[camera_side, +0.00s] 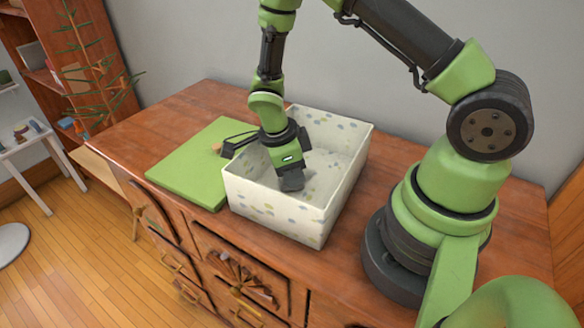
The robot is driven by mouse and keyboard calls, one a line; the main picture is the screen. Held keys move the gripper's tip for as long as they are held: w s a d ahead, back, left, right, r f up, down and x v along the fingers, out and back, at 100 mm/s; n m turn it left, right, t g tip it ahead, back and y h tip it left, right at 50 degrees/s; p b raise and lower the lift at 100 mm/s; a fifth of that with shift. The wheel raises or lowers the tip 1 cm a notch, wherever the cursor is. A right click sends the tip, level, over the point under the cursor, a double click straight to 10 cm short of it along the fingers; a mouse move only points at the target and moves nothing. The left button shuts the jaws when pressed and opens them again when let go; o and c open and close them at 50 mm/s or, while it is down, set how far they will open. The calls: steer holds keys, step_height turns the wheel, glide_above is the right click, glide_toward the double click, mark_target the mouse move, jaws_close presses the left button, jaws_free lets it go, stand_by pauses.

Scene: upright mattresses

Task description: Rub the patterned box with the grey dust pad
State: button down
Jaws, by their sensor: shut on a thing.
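The patterned box (335,198) is open at the top, white with small green, blue and yellowish spots, and stands upright on the wooden cabinet top. My gripper (291,180) points down into the box from above, its tip below the rim. It is shut on a dark grey piece, which appears to be the grey dust pad, low inside the box. The pad's outline is hard to tell from the fingers, and I cannot tell whether it touches the box's floor or wall. The near wall hides part of the inside.
A flat green board (187,172) lies left of the box, with a small tan item (217,147) near its right edge. The wooden cabinet top (185,107) is clear behind the board. A plant (95,70) and shelves stand at the far left.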

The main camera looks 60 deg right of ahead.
steer(key=shift+f, duration=0.15)
steer(key=shift+d, duration=0.45)
steer(key=shift+a, duration=0.9)
steer(key=shift+d+f, duration=0.1)
steer(key=shift+d, duration=0.8)
steer(key=shift+a, duration=0.9)
steer(key=shift+w+d, duration=0.4)
steer(key=shift+s+d, duration=0.1)
steer(key=shift+s, duration=0.8)
